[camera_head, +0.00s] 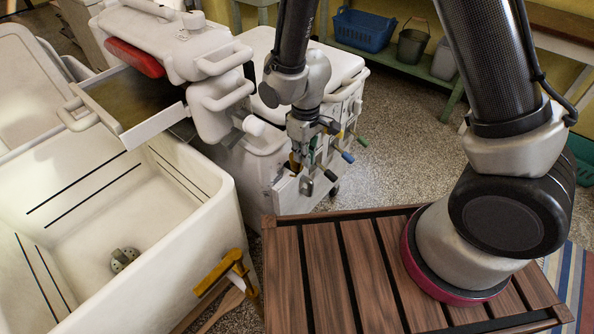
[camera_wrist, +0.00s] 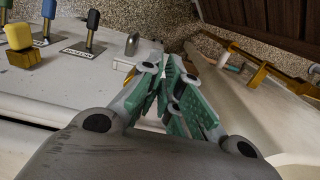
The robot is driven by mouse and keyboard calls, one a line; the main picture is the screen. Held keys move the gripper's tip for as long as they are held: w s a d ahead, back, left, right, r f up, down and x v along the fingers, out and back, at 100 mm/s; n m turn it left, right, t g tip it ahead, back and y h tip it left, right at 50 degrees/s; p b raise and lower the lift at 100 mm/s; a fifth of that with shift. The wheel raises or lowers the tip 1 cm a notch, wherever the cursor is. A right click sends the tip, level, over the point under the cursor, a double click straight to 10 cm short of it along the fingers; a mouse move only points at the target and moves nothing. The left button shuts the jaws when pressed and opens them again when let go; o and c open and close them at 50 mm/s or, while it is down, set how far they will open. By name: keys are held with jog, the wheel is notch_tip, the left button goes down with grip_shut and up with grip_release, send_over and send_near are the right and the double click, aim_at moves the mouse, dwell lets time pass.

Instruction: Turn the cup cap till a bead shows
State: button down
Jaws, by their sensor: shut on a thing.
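My gripper (camera_wrist: 160,72), with green finger pads, is shut at the front edge of the white washer's control panel (camera_wrist: 40,85). In the head view my gripper (camera_head: 303,150) points down at the panel beside the washer's wringer column. A small brass piece (camera_wrist: 131,75), likely the cup cap, shows at the left fingertip. It also shows in the head view as a brass spot (camera_head: 294,161) by the fingers. The fingers hide most of what they hold. I cannot make out a bead or the gap under the cap.
Levers with a green knob (camera_head: 362,142) and a blue knob (camera_head: 347,156) stand close to my gripper. A grey dome (camera_wrist: 132,44) is just beyond the fingers. The open white tub (camera_head: 190,250) lies left; a slatted wooden top (camera_head: 330,270) is in front.

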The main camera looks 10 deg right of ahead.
notch_tip(320, 180, up, 4)
jog(key=shift+f, duration=0.25)
